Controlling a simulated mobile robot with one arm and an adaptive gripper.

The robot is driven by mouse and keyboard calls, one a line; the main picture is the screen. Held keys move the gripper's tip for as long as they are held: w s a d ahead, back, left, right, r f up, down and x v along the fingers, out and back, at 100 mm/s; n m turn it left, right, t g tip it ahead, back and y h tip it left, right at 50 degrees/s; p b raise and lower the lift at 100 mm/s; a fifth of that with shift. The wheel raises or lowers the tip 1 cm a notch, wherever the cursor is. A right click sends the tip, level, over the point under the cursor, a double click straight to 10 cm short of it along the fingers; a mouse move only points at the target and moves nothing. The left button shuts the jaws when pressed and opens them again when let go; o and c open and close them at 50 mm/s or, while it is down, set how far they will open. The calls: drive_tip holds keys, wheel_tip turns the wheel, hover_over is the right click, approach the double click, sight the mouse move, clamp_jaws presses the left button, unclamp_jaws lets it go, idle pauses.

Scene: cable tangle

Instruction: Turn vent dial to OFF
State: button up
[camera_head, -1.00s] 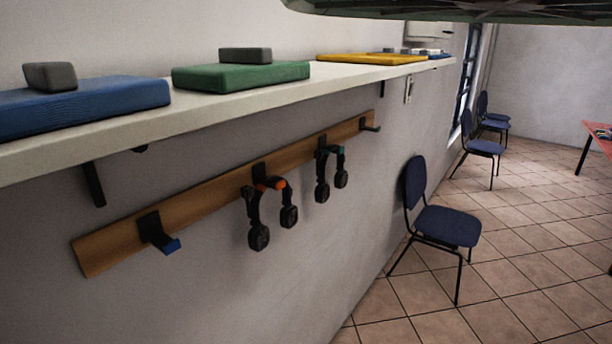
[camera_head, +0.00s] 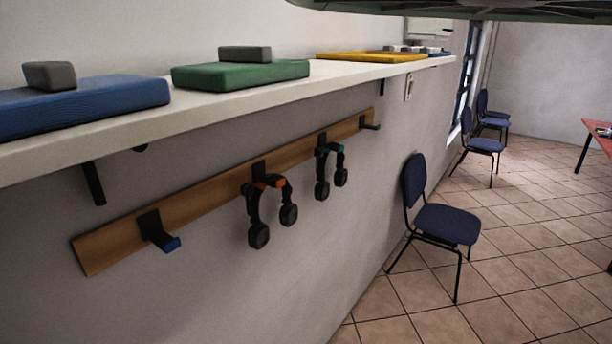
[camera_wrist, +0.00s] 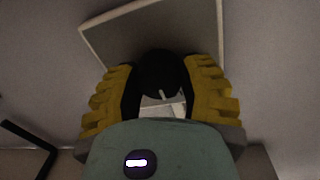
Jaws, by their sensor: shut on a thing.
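In the wrist view, a black rounded dial (camera_wrist: 160,72) sits in front of a grey panel with a pale edge (camera_wrist: 120,38). A pale line shows on the dial's lower part. My gripper (camera_wrist: 160,88) has its two ribbed yellow fingers on either side of the dial, shut on it. The gripper's green body hides the area below, and I cannot read any OFF marking. In the head view, my gripper and the dial do not show.
A white shelf (camera_head: 150,124) with mats and grey blocks runs along the wall. Headphones (camera_head: 258,234) hang from a wooden hook rail (camera_head: 215,191) below it. A blue chair (camera_head: 446,224) stands near the wall. The tiled floor (camera_head: 540,282) right of it is open.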

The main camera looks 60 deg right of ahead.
drive_tip(key=shift+c, duration=1)
drive_tip(key=shift+n, duration=0.3)
drive_tip(key=n+b, duration=0.2)
drive_tip(key=n, duration=0.2)
drive_tip(key=shift+a+f, duration=0.1)
drive_tip(key=n+b, duration=0.1)
drive_tip(key=n, duration=0.3)
drive_tip(key=shift+t+y, duration=0.3)
drive_tip(key=shift+t, duration=0.1)
drive_tip(key=shift+n, duration=2)
drive_tip(key=o, duration=1.2)
drive_tip(key=shift+s, duration=0.1)
